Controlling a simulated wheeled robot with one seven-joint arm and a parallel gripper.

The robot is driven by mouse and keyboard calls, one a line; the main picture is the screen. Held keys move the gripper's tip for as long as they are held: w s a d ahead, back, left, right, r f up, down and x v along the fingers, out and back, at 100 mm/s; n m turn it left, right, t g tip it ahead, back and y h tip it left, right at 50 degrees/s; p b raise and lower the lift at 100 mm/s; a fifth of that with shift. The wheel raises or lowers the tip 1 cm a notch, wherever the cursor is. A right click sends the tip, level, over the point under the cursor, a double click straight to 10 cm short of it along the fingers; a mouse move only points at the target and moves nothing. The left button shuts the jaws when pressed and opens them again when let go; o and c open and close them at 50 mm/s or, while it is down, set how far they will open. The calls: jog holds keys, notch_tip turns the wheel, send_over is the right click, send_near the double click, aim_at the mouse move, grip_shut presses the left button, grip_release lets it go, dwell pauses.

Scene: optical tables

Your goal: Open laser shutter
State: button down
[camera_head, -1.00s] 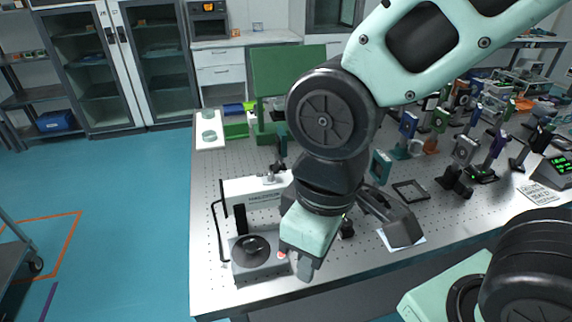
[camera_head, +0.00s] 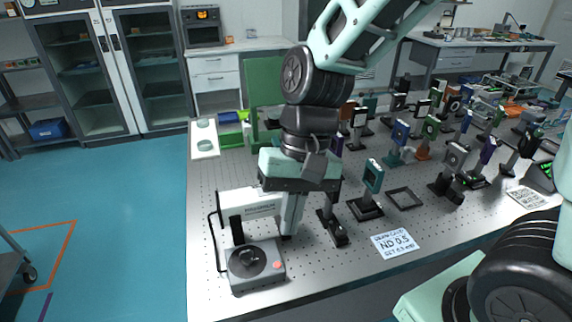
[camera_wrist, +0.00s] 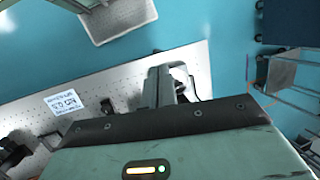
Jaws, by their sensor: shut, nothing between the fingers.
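A white box with dark lettering (camera_head: 250,206), likely the laser housing, stands at the left of the optical table. A grey unit (camera_head: 256,264) with a dark round top and a red button (camera_head: 277,265) sits in front of it. A part clearly recognisable as the shutter cannot be made out. My gripper (camera_head: 289,234) points down just right of the white box, its fingers shut and empty. I cannot tell whether they touch anything. In the wrist view my gripper (camera_wrist: 165,72) overlaps a whitish shape (camera_wrist: 182,74), partly hidden by the fingers.
A dark post mount (camera_head: 333,228) stands close right of my gripper. A teal-framed optic (camera_head: 373,177) and a flat black frame (camera_head: 404,198) are farther right. A written card (camera_head: 394,243) lies near the front edge. Several mounted optics crowd the table's right side.

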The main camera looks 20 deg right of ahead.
jog(key=w+d+m+t+y+p, duration=0.3)
jog(key=w+d+m+y, duration=0.2)
jog(key=w+d+m, duration=1)
jog(key=w+m, duration=0.3)
jog(key=w, duration=0.1)
jog(key=shift+d+y, duration=0.25)
jog(key=shift+y, duration=0.15)
jog(key=shift+f, duration=0.15)
jog(key=p+x, duration=0.2)
jog(key=x, duration=0.8)
jog(key=shift+w+p, duration=0.1)
jog(key=shift+p, duration=0.2)
